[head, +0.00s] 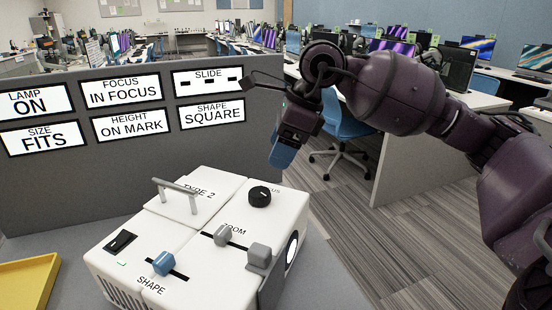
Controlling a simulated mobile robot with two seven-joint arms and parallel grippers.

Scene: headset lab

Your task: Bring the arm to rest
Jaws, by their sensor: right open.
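My right arm comes in from the right. Its gripper (283,154) hangs with blue-tipped fingers pointing down, just beyond the far right side of the white projector in the picture. It is open, appears empty and looks clear of the projector; the gap between its fingers is hard to see from here. The white projector (140,238) stands on the table with a grey handle, a black focus knob (260,197), a zoom slider (223,235), a blue-grey shape slider (164,263) and a black switch (120,242). My left gripper is not in view.
A grey partition (60,190) behind the projector carries panels reading lamp on, in focus, fits, on mark and square, plus a slide panel (209,82). A yellow tray (27,285) is at lower left. Desks and a blue chair (345,125) stand beyond.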

